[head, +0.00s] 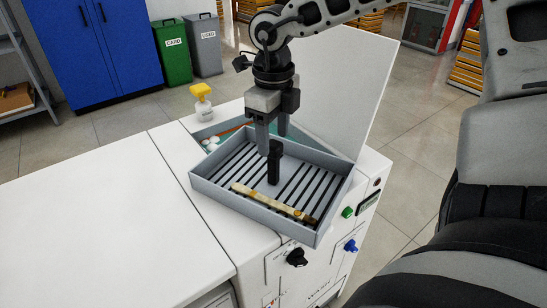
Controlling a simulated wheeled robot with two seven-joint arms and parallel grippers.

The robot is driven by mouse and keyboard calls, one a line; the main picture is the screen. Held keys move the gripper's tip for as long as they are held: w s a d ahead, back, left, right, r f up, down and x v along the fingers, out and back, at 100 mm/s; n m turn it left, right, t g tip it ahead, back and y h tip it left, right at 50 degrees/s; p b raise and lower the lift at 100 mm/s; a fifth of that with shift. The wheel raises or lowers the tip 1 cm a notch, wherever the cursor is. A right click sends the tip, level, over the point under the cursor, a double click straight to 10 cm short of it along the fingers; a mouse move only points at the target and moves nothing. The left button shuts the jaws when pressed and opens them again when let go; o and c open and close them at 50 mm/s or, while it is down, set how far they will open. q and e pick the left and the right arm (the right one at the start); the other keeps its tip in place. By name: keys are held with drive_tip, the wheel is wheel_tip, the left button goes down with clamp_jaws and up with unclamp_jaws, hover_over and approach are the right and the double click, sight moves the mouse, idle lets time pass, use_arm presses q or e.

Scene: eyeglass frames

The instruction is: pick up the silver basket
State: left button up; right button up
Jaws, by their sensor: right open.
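The silver basket (205,191) is a shallow grey tray with a slatted floor, sitting at an angle on top of the white washing unit. An upright black handle (274,168) stands in its middle. A pale yellow-brown strip (270,202) lies across the slats near the front wall. My right gripper (273,142) points down from above, open, with its fingertips around the top of the handle. I cannot tell whether the fingers touch it. My left gripper is not in view.
A raised white lid (345,85) stands behind the basket. A yellow-topped bottle (202,102) and small white round items (211,144) are at the back left. Knobs (296,257) are on the unit's front. The white counter (110,225) at left is clear.

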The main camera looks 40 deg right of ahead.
drive_tip(key=shift+f, duration=1.45)
drive_tip(key=c, duration=1.2)
drive_tip(key=shift+r, duration=0.1)
clamp_jaws()
drive_tip(key=shift+r, duration=0.8)
drive_tip(key=s+a+r+b, duration=0.1)
drive_tip(key=s+a+r, duration=0.2)
drive_tip(key=s+r, duration=0.8)
drive_tip(key=shift+s+a+r, duration=0.15)
drive_tip(key=shift+s+r, duration=0.05)
drive_tip(key=shift+s, duration=1.15)
